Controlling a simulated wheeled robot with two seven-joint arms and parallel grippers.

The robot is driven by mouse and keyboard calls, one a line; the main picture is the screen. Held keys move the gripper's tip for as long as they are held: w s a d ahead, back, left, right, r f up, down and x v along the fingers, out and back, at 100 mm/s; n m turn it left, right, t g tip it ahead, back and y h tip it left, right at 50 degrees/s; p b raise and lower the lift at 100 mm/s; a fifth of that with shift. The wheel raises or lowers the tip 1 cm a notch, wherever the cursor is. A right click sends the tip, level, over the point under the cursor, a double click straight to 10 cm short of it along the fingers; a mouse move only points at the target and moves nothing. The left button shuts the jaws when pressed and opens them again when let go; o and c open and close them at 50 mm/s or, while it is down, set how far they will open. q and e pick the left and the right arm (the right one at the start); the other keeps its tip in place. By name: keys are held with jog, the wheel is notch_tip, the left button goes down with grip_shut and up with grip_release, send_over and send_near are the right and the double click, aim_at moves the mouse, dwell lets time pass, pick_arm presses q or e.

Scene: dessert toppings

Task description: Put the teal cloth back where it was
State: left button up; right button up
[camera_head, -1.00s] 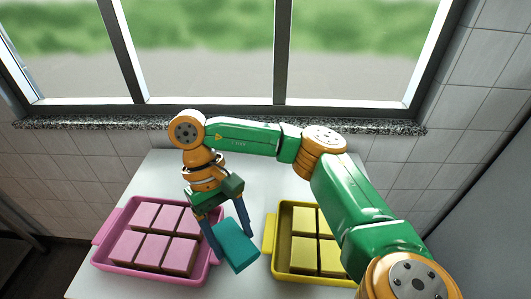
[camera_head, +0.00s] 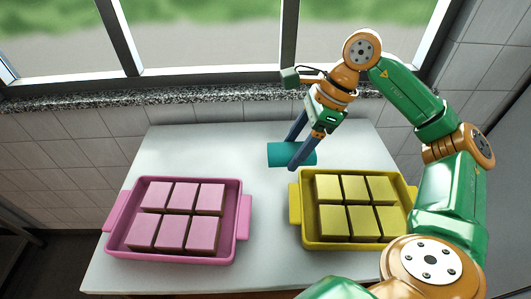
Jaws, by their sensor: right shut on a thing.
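The teal cloth (camera_head: 279,154) shows as a small teal block-like shape at the middle back of the white table, behind the left end of the yellow tray. My right gripper (camera_head: 296,153) reaches down and left over it, its two blue fingers shut on the cloth. The fingers hide part of the cloth. I cannot tell whether the cloth touches the table or hangs just above it. My left gripper is not in view.
A pink tray (camera_head: 242,190) with several pink squares stands at the left. A yellow tray (camera_head: 295,218) with several yellow squares stands at the right. The white table (camera_head: 190,150) is clear behind the pink tray and between the trays. A window and granite sill (camera_head: 200,94) lie beyond.

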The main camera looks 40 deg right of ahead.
jog(key=d+r+m+t+h, duration=0.25)
jog(key=d+m, duration=0.25)
jog(key=m, duration=0.3)
jog(key=m+p, duration=0.1)
jog(key=p, duration=0.2)
send_near(263, 149)
jog(key=w+f, duration=0.1)
jog(key=w+a+f, duration=0.1)
jog(key=shift+w+g+h+p, duration=0.25)
jog(key=shift+w+g+p, duration=0.05)
jog(key=shift+g+p, duration=0.05)
notch_tip(263, 149, down, 3)
jog(key=shift+r+p, duration=0.1)
jog(key=shift+p, duration=0.45)
jog(key=shift+f, duration=0.45)
jog(key=o, duration=1.3)
